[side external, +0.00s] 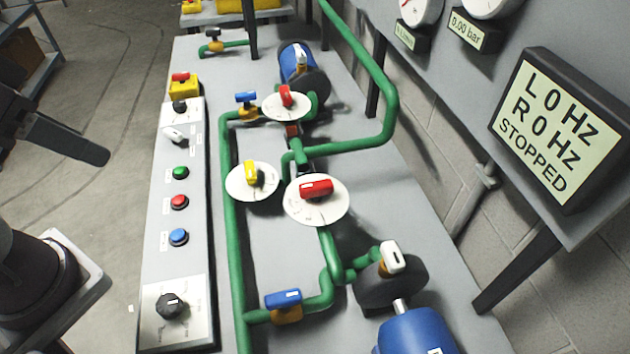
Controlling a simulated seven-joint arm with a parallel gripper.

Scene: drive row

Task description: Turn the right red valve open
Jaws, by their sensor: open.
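Two red valve handles sit on round white dials on the grey bench. The right red valve (316,188) is the nearer one, lower in the picture. Its handle lies roughly left to right, across the green pipe (326,240) below it. The dial's lettering is too small to read. The other red valve (286,96) is farther back, its handle pointing roughly up the picture. Dark parts of my arm show at the left edge, well away from both valves. I cannot make out my gripper's fingertips there. Nothing touches either red handle.
A yellow valve (252,172) stands left of the right red valve. Blue-handled valves (284,299) and white-handled valves (392,257) are nearby. A blue motor (418,334) is at the front. A button panel (172,215) lies along the left. A display (552,130) reads L 0 Hz, R 0 Hz, STOPPED.

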